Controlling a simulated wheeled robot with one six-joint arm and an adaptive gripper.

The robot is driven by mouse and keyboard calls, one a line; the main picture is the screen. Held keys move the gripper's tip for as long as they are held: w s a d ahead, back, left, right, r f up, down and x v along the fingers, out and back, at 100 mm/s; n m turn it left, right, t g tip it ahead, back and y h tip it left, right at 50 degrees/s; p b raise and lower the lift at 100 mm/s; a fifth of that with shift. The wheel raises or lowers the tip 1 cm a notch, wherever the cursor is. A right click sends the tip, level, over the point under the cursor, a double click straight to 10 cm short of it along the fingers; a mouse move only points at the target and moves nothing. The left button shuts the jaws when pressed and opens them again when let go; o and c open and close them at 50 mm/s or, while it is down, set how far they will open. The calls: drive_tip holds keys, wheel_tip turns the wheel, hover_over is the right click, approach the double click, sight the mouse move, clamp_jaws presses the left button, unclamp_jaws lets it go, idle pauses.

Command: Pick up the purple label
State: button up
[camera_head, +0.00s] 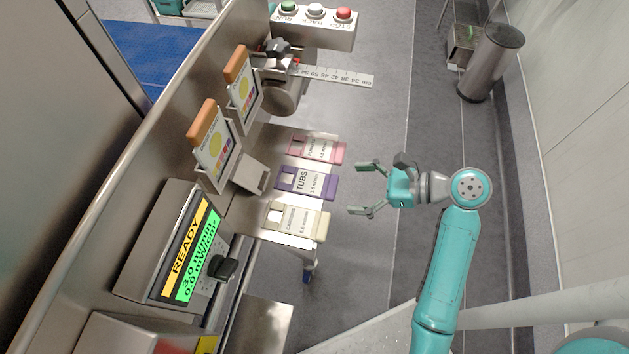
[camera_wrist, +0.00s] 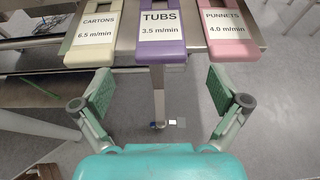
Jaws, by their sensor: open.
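The purple label (camera_head: 307,184) reads "TUBS" and lies flat on a metal ledge, between a pink label (camera_head: 317,149) and a cream label (camera_head: 297,221). In the wrist view the purple label (camera_wrist: 161,50) is top centre, with its near end sticking out past the ledge edge. My gripper (camera_head: 364,188) is open and empty, to the right of the purple label and apart from it. In the wrist view its two fingers (camera_wrist: 161,98) are spread below the label's near end, left and right of its line. Nothing hides the label's near end.
The cream "CARTONS" label (camera_wrist: 92,40) and pink "PUNNETS" label (camera_wrist: 228,38) lie close on either side. A READY display (camera_head: 188,252), card holders (camera_head: 222,165) and a ruler (camera_head: 335,76) are on the machine. Open floor lies right of the ledge; a bin (camera_head: 491,62) stands far back.

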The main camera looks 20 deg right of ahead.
sight(336, 187)
drive_tip(key=shift+x, duration=1.75)
drive_tip(key=c, duration=1)
